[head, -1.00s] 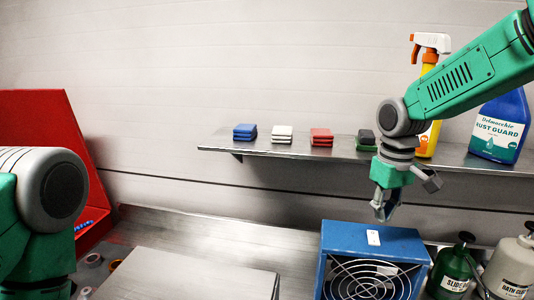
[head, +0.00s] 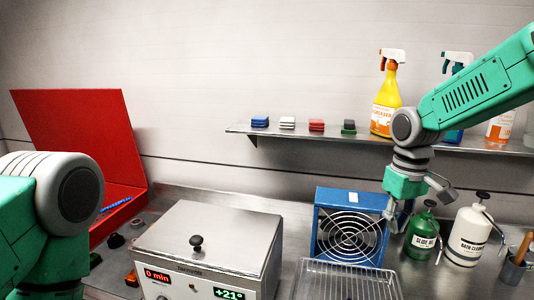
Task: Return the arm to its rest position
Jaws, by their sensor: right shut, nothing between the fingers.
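My right arm comes in from the upper right, and its gripper (head: 398,222) points down. The gripper is shut and empty, in front of the right side of the blue fan box (head: 323,232) and left of the green oil can (head: 421,239). I cannot tell whether it touches either one. My left arm shows only as a green and grey joint at the lower left; its gripper is out of view.
A steel shelf (head: 290,134) holds several coloured blocks and spray bottles, including a yellow one (head: 386,100). Below are a steel heated box (head: 215,230), a wire rack (head: 345,283), a white can (head: 468,238) and an open red case (head: 80,140).

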